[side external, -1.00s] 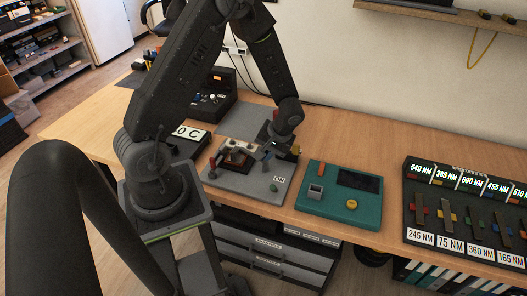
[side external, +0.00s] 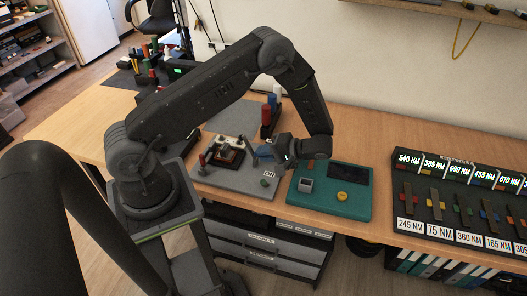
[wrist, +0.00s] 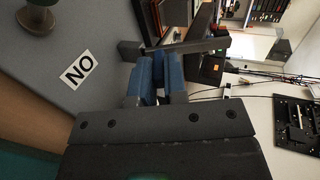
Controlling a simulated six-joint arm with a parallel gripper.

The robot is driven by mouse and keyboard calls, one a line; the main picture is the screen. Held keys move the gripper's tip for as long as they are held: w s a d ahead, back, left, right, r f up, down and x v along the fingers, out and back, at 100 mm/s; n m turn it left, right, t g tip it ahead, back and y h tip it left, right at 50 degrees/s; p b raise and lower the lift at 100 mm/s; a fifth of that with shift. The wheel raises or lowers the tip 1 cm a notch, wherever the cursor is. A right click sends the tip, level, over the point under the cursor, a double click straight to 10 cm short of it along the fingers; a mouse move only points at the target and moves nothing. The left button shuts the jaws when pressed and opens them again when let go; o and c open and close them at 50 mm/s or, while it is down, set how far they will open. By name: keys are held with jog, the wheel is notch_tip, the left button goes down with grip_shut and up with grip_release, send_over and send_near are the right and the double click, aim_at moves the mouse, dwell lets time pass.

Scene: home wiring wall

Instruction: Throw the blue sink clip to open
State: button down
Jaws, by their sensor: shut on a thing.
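The blue sink clip (wrist: 176,72) shows as blue pieces between and along my fingers in the wrist view, next to a grey bar. My gripper (wrist: 157,92) is shut on it. In the side view my gripper (side external: 270,155) reaches in from the right, lying low over the grey panel (side external: 232,181). A blue patch of the clip (side external: 265,151) shows at its tips. The clip's exact tilt is hard to tell. The panel's ON label (side external: 269,174) is just below my gripper, and also shows upside down in the wrist view (wrist: 79,70).
A brown-and-white device with a red post (side external: 227,150) stands on the panel left of my gripper. A teal box (side external: 330,205) with a yellow knob lies close below my wrist. Red and blue cylinders (side external: 266,118) stand behind. The number board (side external: 460,200) is at right.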

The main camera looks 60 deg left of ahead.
jog(key=shift+d, duration=0.1)
dwell(0.3)
jog(key=c, duration=1.2)
grip_release()
jog(key=shift+o, duration=0.2)
jog(key=v, duration=0.9)
jog(key=f+v, duration=0.1)
jog(key=v, duration=0.3)
jog(key=shift+w+d+r, duration=0.1)
jog(key=shift+w+d, duration=0.15)
jog(key=shift+w+d+r, duration=0.1)
jog(key=shift+w+d, duration=0.05)
